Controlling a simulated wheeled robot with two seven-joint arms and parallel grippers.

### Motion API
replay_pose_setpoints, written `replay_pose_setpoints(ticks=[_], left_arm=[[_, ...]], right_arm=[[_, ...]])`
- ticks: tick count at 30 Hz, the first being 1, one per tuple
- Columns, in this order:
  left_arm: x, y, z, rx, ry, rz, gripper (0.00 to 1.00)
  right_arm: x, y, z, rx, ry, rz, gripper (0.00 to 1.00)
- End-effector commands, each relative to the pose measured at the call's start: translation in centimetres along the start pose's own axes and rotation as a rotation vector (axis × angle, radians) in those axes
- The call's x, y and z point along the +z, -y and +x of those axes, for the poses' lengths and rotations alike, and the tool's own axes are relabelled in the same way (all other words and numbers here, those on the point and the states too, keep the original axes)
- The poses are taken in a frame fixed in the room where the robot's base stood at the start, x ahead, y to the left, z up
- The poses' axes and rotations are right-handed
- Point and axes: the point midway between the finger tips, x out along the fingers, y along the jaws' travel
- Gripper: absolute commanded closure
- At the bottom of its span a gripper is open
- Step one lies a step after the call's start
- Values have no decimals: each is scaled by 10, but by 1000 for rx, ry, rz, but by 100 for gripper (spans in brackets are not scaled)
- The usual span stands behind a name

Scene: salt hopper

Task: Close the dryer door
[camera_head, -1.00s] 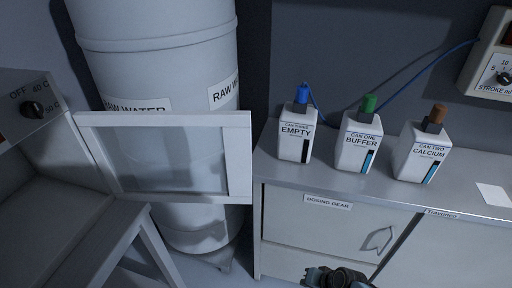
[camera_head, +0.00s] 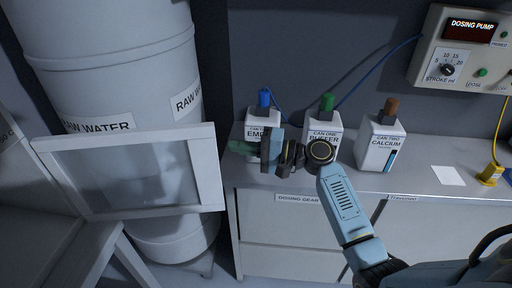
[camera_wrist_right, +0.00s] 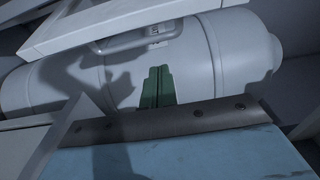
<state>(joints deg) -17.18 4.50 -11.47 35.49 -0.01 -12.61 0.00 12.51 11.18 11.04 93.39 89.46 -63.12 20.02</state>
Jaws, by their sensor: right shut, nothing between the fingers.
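The dryer door (camera_head: 209,168) is a white frame with a clear pane, standing open at the left in the head view, in front of the raw water drum. Its frame also crosses the top left of the right wrist view (camera_wrist_right: 85,22). My right gripper (camera_head: 236,147) is just right of the door's free edge in the head view, with green fingers pointing left. Its fingers show shut and empty in the right wrist view (camera_wrist_right: 157,87). I cannot tell whether it touches the door. The dryer body (camera_head: 40,225) shows only partly at the lower left. My left gripper is not in view.
The white raw water drum (camera_head: 105,65) stands behind the door. On the cabinet top are the empty can (camera_head: 262,116), buffer can (camera_head: 326,122) and calcium can (camera_head: 380,145), close behind my right arm. A dosing pump (camera_head: 460,50) hangs at the upper right.

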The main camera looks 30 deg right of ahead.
Motion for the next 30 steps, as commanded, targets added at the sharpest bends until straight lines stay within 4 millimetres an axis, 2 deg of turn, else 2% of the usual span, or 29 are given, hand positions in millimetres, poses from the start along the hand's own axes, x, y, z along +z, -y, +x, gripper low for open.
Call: replay_pose_setpoints(ticks=[1, 5, 6, 9, 13, 30], left_arm=[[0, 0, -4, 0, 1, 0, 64], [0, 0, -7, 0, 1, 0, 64], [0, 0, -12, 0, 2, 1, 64], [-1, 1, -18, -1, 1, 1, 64], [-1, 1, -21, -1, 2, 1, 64], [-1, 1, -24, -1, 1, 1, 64]], right_arm=[[0, 3, 12, -4, 1, 1, 100], [0, 2, 39, -2, 1, 1, 100], [9, 0, 31, 3, -1, 3, 100], [23, 1, 26, 2, -1, 1, 100], [33, 0, 22, 1, -1, 1, 100], [42, -1, 22, 2, -5, 0, 100]])
